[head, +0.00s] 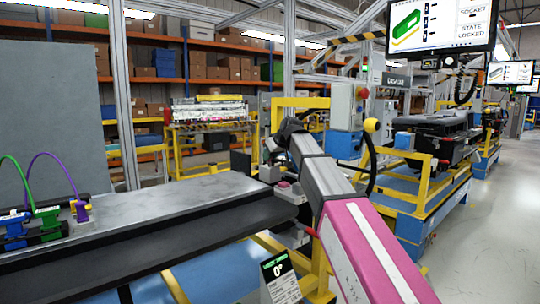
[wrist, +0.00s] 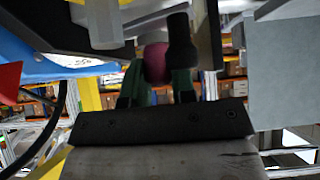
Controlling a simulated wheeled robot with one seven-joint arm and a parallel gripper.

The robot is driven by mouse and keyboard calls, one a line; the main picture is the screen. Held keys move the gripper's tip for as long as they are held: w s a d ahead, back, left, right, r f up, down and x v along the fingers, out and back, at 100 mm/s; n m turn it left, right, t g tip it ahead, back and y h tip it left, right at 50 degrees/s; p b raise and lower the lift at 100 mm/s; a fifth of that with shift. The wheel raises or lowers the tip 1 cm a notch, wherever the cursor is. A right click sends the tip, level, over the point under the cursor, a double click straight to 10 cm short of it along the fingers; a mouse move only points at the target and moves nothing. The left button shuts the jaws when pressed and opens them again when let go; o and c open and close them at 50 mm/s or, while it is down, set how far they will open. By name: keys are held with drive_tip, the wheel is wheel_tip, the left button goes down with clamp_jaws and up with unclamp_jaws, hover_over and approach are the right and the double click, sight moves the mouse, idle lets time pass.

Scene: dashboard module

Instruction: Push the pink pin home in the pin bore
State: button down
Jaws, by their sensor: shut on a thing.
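In the wrist view, the pink pin (wrist: 156,62) shows as a rounded pink end between the dark green fingers of my gripper (wrist: 158,78). My gripper is shut on it. A dark cylinder stands close beside the pin and partly covers its right side. In the head view, my arm reaches out past the right end of the dark dashboard module (head: 150,240). My gripper there (head: 271,172) is small and partly hidden among other parts, so its fingers are not clear. The pin bore cannot be made out in either view.
Blue, green and purple connectors (head: 45,222) with looped cables sit at the left of the module. A monitor (head: 440,25) reads "STATE LOCKED". Open floor lies at the right.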

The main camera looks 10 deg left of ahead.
drive_tip(key=shift+f, duration=0.45)
drive_tip(key=c, duration=0.9)
unclamp_jaws()
drive_tip(key=shift+o, duration=0.2)
drive_tip(key=v, duration=1)
drive_tip(key=shift+s+d+r, duration=0.2)
drive_tip(key=shift+d+r, duration=0.05)
drive_tip(key=shift+r, duration=0.05)
